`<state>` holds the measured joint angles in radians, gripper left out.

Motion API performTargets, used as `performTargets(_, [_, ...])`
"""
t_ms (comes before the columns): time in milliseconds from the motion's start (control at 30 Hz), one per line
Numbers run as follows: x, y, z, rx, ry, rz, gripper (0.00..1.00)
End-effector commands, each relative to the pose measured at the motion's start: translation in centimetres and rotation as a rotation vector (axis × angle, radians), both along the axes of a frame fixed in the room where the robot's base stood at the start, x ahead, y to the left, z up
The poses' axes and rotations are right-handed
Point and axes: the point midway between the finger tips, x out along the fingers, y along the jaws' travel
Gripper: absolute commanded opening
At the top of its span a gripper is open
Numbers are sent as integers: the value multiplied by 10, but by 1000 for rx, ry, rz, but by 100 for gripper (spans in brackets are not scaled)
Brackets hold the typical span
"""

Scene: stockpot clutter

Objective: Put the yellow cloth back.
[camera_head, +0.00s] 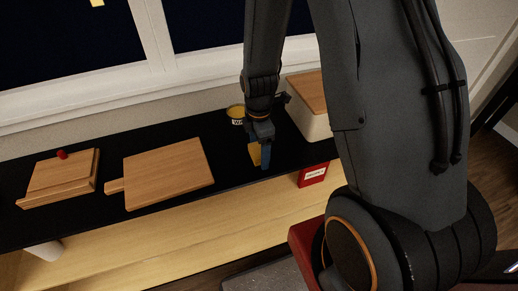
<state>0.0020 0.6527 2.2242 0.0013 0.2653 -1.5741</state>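A small yellow-orange patch (254,153), which looks like the yellow cloth, shows just left of my gripper's fingers above the black counter. My gripper (262,156) points down over the counter, right of the large cutting board. A blue finger part shows right against the yellow patch. The gripper partly hides the patch. I cannot tell whether the fingers grip it, or whether it rests on the counter or hangs just above it.
A yellow can (237,116) stands behind my gripper. A cream box with a wooden lid (312,121) and a red labelled box (312,175) are to the right. A cutting board (168,172) and wooden boards with a red knob (62,176) lie left on the black counter (222,146).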

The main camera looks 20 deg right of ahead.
Motion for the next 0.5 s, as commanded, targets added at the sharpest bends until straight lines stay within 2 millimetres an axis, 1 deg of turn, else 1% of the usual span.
performTargets(167, [0, 0, 0, 0, 0, 0, 77])
performTargets(300, [1, 0, 7, 0, -3, 0, 77])
performTargets(367, [1, 0, 11, 0, -3, 0, 77])
performTargets(500, [2, 0, 29, 0, -5, 0, 77])
